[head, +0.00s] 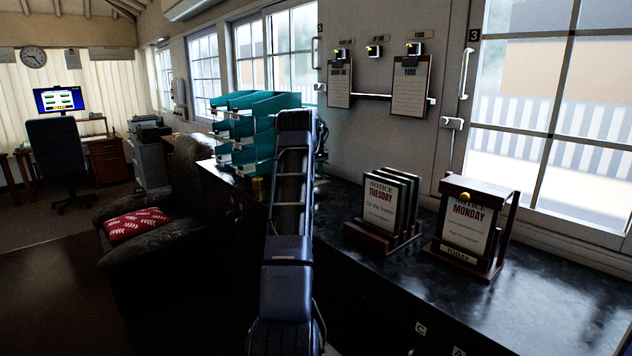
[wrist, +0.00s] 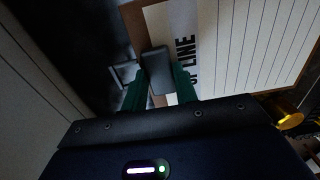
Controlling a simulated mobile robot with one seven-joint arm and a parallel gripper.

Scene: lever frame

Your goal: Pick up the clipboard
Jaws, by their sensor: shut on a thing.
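In the wrist view, a brown clipboard (wrist: 135,18) bears a lined white sheet with text ending in "LINE". Its dark clip (wrist: 157,70) lies between the green fingers of my gripper (wrist: 160,85), which is shut on it. Two other clipboards hang on the wall in the head view, one on the left (head: 340,83) and one marked "YARD" (head: 410,86). The middle hook (head: 373,50) between them is bare. In the head view my arm hides the gripper and the held clipboard.
Teal trays (head: 245,115) stand behind my arm. A "TUESDAY" notice rack (head: 385,210) and a "MONDAY" notice stand (head: 468,225) occupy the dark counter (head: 545,310). A rail (head: 375,97) runs along the wall. An armchair (head: 170,255) stands to the left.

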